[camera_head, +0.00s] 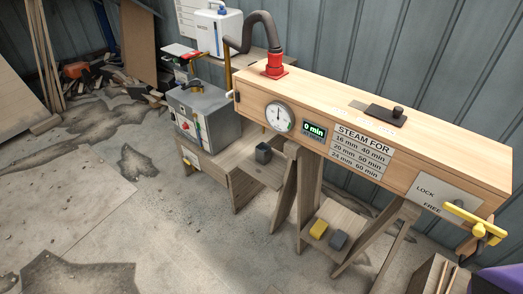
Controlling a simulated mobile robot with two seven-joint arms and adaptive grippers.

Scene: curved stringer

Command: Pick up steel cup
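No object shows clearly as a steel cup. A small dark grey object (263,153) stands on the low wooden bench under the left end of the long wooden box; it is too small to tell whether it is a cup. Another small grey object (338,240) sits on a lower shelf beside a yellow one (318,229). Neither of my grippers shows in the head view, so nothing is seen held.
The long wooden steam box (420,130) on trestle legs crosses the right side, with a gauge, display and yellow handle (474,222). A grey metal machine (206,117) stands left of it. Scrap wood (100,80) lies at the back left. The left floor is mostly open.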

